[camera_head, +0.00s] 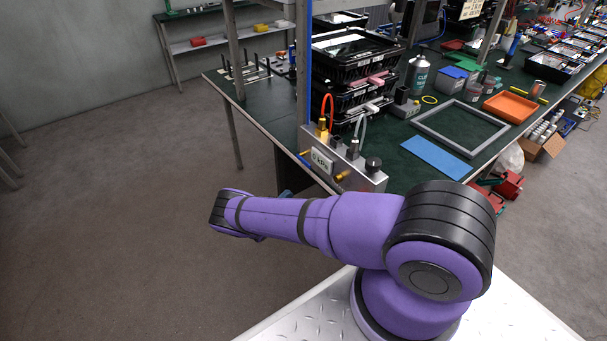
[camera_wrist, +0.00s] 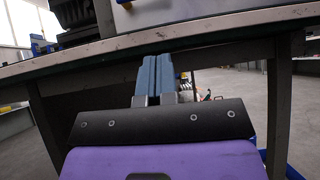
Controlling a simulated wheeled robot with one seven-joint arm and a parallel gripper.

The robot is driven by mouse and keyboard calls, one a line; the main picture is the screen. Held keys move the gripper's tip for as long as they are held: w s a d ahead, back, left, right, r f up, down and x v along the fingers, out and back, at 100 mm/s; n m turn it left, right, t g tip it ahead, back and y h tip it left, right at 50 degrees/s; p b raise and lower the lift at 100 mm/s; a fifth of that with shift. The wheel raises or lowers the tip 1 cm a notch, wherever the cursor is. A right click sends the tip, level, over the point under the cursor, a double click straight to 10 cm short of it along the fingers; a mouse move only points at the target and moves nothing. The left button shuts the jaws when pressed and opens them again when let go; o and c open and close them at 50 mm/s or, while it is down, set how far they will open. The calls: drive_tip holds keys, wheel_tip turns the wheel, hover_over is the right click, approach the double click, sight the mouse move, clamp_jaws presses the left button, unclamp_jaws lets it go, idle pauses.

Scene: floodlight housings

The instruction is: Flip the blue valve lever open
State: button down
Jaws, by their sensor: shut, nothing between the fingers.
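The blue valve lever (camera_head: 303,159) is a small blue piece at the left end of a grey metal valve box (camera_head: 350,178) on the near edge of the green table. Brass fittings and a white label are on the box. In the head view my purple arm hides most of the gripper.
The green table (camera_head: 398,180) has a thick edge (camera_wrist: 200,28) just above and beyond my fingertips. Stacked black trays (camera_head: 345,60) and an upright post (camera_head: 304,60) stand behind the box. Red and grey hoses rise from it. Floor to the left is clear.

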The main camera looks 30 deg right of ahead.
drive_tip(key=shift+s+a+f+n+t+h, duration=0.1)
drive_tip(key=shift+s+f+n+t, duration=0.15)
drive_tip(key=shift+f+t, duration=0.15)
drive_tip(key=shift+s+d+f+n+t+h, duration=0.1)
drive_tip(key=shift+s+f+n+t, duration=0.05)
drive_tip(key=shift+f+n+t, duration=0.2)
drive_tip(key=shift+s+a+f+n+t+h, duration=0.1)
drive_tip(key=shift+s+f+n+t, duration=0.1)
drive_tip(key=shift+f+t, duration=0.25)
drive_tip(key=shift+r, duration=0.1)
drive_tip(key=a+r+x, duration=0.2)
drive_tip(key=x, duration=1.1)
drive_tip(key=shift+f, duration=0.1)
drive_tip(key=shift+s+n+t, duration=0.15)
drive_tip(key=shift+n+t, duration=1.65)
drive_tip(key=shift+n, duration=0.1)
